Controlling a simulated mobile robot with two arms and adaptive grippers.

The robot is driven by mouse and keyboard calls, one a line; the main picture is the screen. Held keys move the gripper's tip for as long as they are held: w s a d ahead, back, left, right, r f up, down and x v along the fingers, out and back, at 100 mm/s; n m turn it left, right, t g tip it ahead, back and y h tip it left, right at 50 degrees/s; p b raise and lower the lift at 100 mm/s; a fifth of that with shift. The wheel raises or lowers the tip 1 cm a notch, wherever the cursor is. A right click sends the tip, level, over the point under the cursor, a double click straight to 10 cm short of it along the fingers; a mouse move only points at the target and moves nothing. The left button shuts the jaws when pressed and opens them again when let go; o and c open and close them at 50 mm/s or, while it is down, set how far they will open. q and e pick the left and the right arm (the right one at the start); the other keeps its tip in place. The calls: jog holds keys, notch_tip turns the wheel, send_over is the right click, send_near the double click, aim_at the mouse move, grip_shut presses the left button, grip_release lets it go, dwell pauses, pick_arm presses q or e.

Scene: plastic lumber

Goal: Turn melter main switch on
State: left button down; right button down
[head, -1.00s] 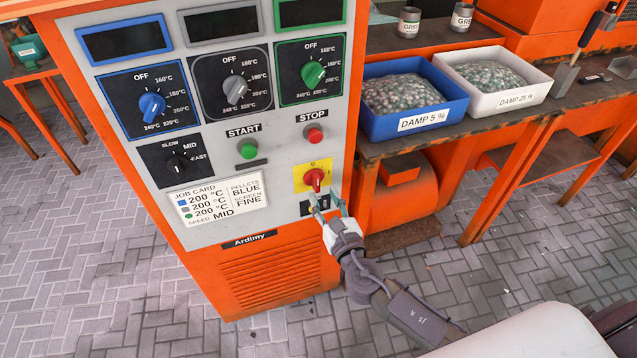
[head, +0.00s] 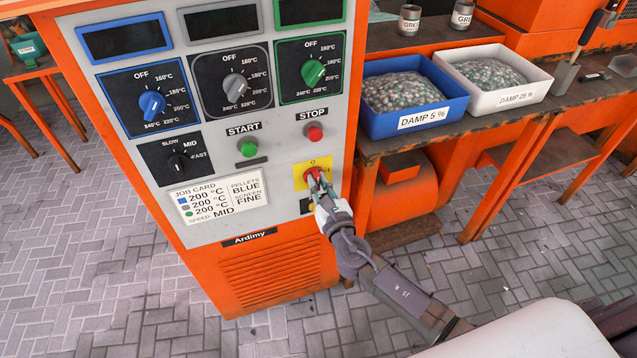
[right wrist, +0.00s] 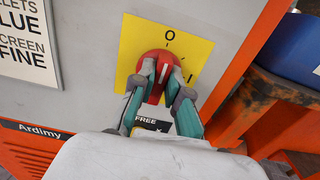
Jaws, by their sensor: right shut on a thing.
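The melter main switch is a red rotary knob (head: 313,172) on a yellow plate (head: 325,163) at the lower right of the panel. My right gripper (head: 317,182) is at the knob from below. In the right wrist view its two fingers (right wrist: 161,72) are shut on the knob, one on each side. The fingers hide part of the knob and of the dark plate below, where "FREE" is readable. My left gripper is not in view.
A green START button (head: 248,148) and a red STOP button (head: 314,132) sit above. Temperature knobs, a speed knob and a job card (head: 218,199) fill the panel. At right a bench holds a blue bin (head: 418,121) and a white bin (head: 508,98) of pellets.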

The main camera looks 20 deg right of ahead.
jog(key=shift+m+b, duration=0.3)
jog(key=shift+m, duration=0.1)
jog(key=m+b, duration=0.1)
jog(key=m, duration=0.2)
jog(key=shift+f, duration=0.15)
jog(key=shift+d+f+m+b, duration=0.15)
jog(key=shift+m+b, duration=0.8)
jog(key=shift+m, duration=2.55)
jog(key=shift+d+m+b, duration=0.1)
jog(key=shift+m+b, duration=0.85)
jog(key=shift+m, duration=2.55)
jog(key=c, duration=1.2)
grip_release()
jog(key=shift+o, duration=0.2)
